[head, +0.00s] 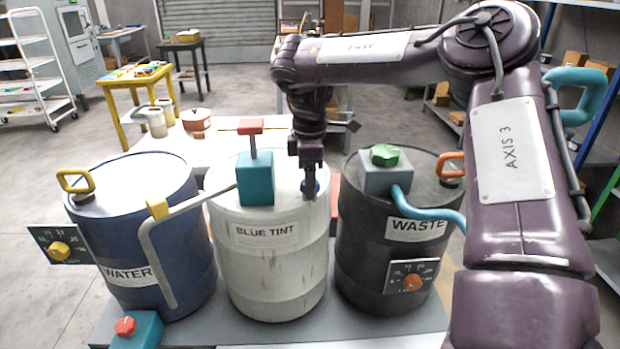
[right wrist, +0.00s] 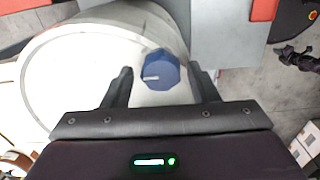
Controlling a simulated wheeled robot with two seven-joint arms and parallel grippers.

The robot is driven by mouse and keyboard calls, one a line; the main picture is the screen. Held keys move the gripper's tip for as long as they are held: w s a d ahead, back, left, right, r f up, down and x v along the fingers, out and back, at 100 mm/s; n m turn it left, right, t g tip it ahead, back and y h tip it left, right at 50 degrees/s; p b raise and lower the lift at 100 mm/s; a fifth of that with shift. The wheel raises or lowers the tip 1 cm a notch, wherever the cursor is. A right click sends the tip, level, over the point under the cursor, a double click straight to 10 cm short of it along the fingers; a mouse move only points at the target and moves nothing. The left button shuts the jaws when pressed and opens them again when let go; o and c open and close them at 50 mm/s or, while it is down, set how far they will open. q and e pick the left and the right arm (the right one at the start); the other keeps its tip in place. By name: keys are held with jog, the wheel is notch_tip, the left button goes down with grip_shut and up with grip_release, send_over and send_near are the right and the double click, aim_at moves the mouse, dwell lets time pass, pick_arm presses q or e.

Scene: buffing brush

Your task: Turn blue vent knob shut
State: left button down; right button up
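The blue vent knob (right wrist: 160,72) sits on the white lid of the drum labelled BLUE TINT (head: 283,270), near the lid's right edge in the head view. It is faceted, with a pale pointer line. In the head view only a small part of the knob (head: 321,187) shows past my gripper. My right gripper (head: 310,190) points down over it. In the right wrist view my right gripper (right wrist: 162,78) is open, one finger on each side of the knob, with visible gaps. I cannot tell how far down the fingertips reach. My left gripper is not in view.
A teal box (head: 255,178) with a red-topped stem and grey pipe stands on the same lid, left of my gripper. The blue WATER drum (head: 165,235) is left. The black WASTE drum (head: 360,240), with a green knob (head: 384,154), is close on the right.

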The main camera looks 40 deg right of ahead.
jog(key=shift+o, duration=0.2)
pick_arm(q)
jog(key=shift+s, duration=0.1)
pick_arm(e)
notch_tip(320, 180, up, 6)
jog(key=shift+r+p, duration=0.25)
jog(key=shift+p, duration=0.15)
jog(key=shift+r, duration=0.65)
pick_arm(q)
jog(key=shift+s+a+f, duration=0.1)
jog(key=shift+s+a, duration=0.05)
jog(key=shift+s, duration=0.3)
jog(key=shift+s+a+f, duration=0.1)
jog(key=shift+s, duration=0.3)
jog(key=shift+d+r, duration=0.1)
